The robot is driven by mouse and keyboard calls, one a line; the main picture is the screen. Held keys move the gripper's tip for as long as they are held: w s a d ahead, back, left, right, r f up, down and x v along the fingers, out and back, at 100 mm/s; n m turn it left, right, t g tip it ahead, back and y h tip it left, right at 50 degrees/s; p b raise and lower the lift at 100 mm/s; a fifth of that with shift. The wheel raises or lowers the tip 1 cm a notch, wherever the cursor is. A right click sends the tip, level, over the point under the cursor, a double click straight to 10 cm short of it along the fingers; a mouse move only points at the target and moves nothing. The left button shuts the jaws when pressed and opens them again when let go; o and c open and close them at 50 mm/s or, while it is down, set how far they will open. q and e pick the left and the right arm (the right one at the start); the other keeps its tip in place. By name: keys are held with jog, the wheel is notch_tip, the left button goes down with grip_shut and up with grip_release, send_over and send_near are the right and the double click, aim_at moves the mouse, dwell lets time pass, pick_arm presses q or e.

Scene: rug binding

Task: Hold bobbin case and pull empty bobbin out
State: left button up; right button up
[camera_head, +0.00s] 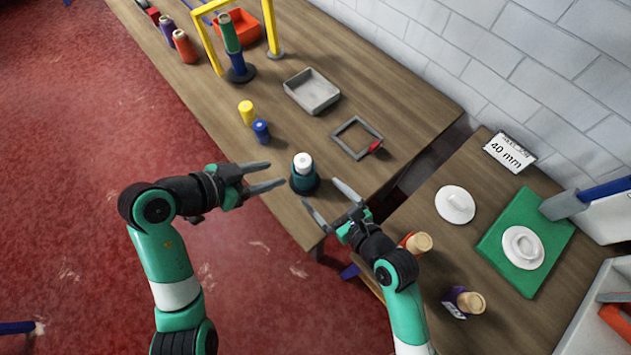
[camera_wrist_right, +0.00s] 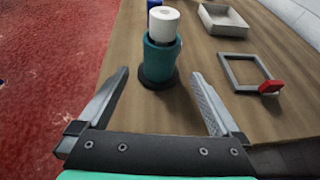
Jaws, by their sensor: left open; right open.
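The bobbin case (camera_head: 304,182) is a teal cup on a dark round base near the table's front corner. The empty bobbin (camera_head: 303,162) is white and stands upright in its top. In the right wrist view the bobbin (camera_wrist_right: 164,22) sticks up out of the case (camera_wrist_right: 160,58). My left gripper (camera_head: 276,174) is open, just left of the case and apart from it. My right gripper (camera_head: 320,200) is open on the near right side of the case. In the right wrist view its fingers (camera_wrist_right: 160,90) are spread, with the case beyond and between them. Neither gripper holds anything.
A yellow spool (camera_head: 246,112) and a blue spool (camera_head: 261,131) stand behind the case. A grey tray (camera_head: 312,107) and a square frame with a red clip (camera_head: 335,137) lie farther right. A second table holds a green mat (camera_head: 497,250) and a white disc (camera_head: 455,214).

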aim_at(309, 180)
jog(key=x, duration=1)
jog(key=shift+a+r, duration=0.1)
jog(key=shift+r, duration=0.05)
jog(key=shift+c, duration=0.2)
